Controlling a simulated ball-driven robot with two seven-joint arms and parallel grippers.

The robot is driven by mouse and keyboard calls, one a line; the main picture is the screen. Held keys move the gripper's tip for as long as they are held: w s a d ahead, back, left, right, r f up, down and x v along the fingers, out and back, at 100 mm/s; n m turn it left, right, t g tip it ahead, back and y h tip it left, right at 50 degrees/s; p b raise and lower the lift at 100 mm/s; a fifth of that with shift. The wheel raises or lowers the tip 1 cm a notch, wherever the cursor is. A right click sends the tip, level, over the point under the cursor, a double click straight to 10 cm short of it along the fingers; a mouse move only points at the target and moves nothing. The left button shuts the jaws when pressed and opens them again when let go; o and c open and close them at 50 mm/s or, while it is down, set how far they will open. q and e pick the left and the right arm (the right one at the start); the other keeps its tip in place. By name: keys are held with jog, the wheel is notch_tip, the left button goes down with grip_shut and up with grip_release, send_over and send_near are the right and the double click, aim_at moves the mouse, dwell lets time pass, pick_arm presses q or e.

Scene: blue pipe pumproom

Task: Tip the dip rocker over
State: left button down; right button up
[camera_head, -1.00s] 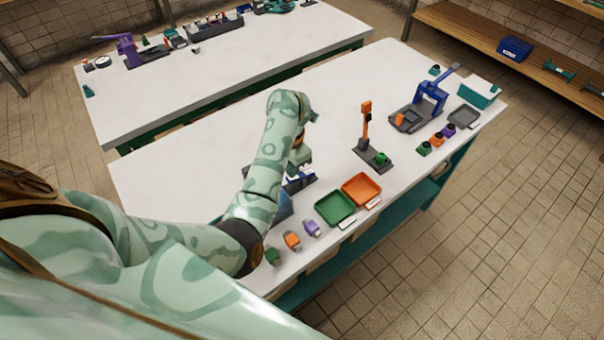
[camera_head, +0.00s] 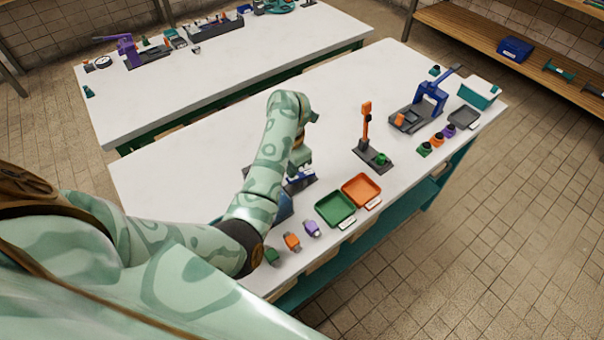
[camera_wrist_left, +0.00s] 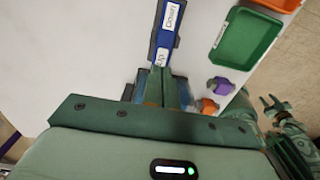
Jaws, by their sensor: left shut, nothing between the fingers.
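The dip rocker (camera_wrist_left: 166,32) is a blue bar on a dark base, with white labels reading "Down" at its far end and "Up" at its near end. In the head view the rocker (camera_head: 300,181) is mostly hidden behind my left gripper (camera_head: 299,172). My left gripper (camera_wrist_left: 160,72) is shut and empty, pointing at the "Up" end. Its tips are at or just over that end; I cannot tell whether they touch. A pronged green part of my own body shows at the right edge of the wrist view; its jaw state is unclear.
A green tray (camera_head: 335,208) and an orange tray (camera_head: 361,190) lie right of the rocker. Purple (camera_head: 311,228), orange (camera_head: 292,241) and green (camera_head: 272,256) small pieces line the front edge. An orange lever (camera_head: 366,125) stands further right. The table behind the rocker is clear.

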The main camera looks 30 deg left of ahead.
pick_arm(q)
jog(key=shift+f, duration=0.15)
dwell(0.5)
jog(key=shift+f+b, duration=1.2)
jog(key=shift+f, duration=0.35)
jog(key=shift+s, duration=0.1)
notch_tip(320, 180, up, 9)
jog(key=p, duration=0.8)
jog(key=shift+f, duration=0.25)
